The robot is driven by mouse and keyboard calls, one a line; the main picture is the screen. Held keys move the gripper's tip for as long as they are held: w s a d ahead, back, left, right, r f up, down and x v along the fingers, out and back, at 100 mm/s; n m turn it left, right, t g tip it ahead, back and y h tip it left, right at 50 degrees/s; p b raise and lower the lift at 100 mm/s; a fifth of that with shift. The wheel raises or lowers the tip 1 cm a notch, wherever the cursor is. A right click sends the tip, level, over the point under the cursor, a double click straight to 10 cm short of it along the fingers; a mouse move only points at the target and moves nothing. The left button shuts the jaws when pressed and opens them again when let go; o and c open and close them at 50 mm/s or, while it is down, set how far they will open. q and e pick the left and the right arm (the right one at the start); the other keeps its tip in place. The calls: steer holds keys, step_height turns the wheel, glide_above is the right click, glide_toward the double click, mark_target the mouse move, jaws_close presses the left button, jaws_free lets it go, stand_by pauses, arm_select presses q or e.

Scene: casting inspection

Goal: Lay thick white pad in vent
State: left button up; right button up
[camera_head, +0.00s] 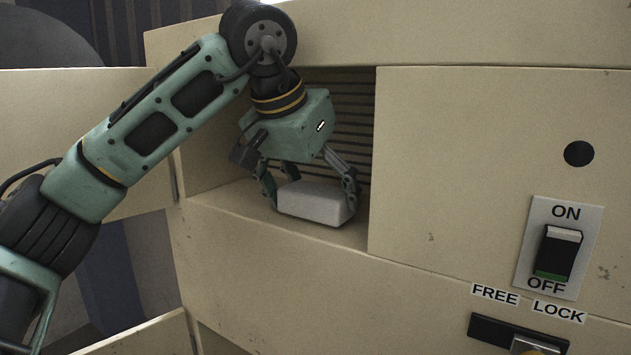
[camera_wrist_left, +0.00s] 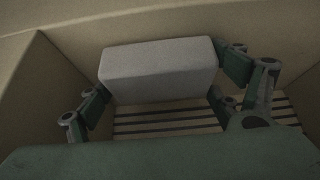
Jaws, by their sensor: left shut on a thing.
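The thick white pad (camera_head: 316,203) is a pale block inside the vent recess (camera_head: 215,178) in the head view. It sits at or very near the recess floor, close to the front edge; I cannot tell whether it touches. My left gripper (camera_head: 312,196) is shut on the pad, with a finger at each end of it. The pad also shows in the left wrist view (camera_wrist_left: 160,68), between the fingers, with the vent's dark slats (camera_wrist_left: 165,122) beyond. My right gripper is not in view.
A beige panel (camera_head: 470,170) borders the recess on the right. It carries an ON/OFF rocker switch (camera_head: 558,254), a round dark hole (camera_head: 579,153) and a FREE/LOCK slider (camera_head: 518,335) below. An open door panel (camera_head: 85,115) stands on the left. The recess has free floor left of the pad.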

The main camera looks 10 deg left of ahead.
arm_select(q)
steer(key=shift+f, duration=0.4)
steer(key=shift+s+a, duration=0.15)
steer(key=shift+a, duration=0.05)
steer(key=shift+f, duration=0.1)
steer(key=o, duration=0.8)
steer(key=shift+o, duration=0.9)
steer(key=shift+d, duration=0.1)
